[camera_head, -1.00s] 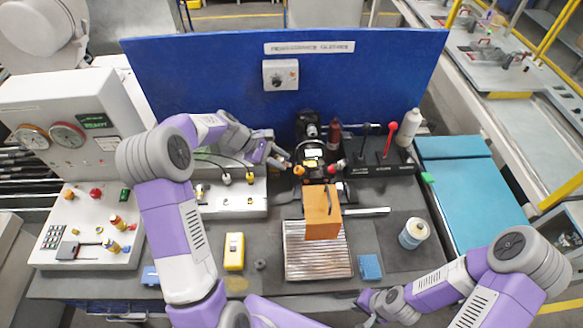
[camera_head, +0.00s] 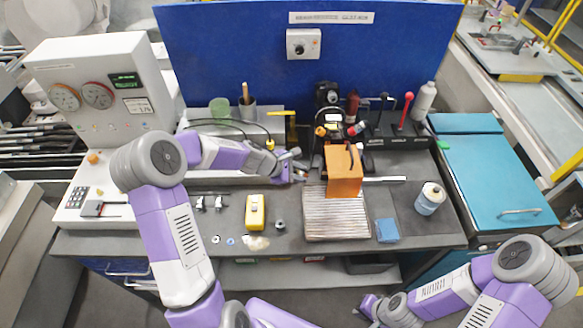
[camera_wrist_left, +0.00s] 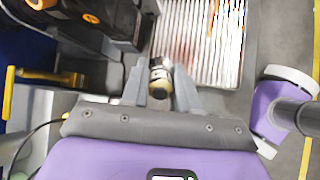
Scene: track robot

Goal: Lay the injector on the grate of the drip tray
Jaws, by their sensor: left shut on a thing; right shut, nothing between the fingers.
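My left gripper (camera_head: 297,171) is beside the back left of the drip tray (camera_head: 337,237). In the left wrist view the gripper (camera_wrist_left: 160,82) is shut on the injector (camera_wrist_left: 160,76), a small dark and brass-coloured cylinder. The injector sits between the fingertips, close to the near edge of the ribbed grate (camera_wrist_left: 195,35); I cannot tell whether it touches anything below. The injector is too small to make out in the head view. The grate (camera_head: 335,212) has bare room at its front. My right gripper (camera_head: 368,305) is shut and empty, low in front of the bench.

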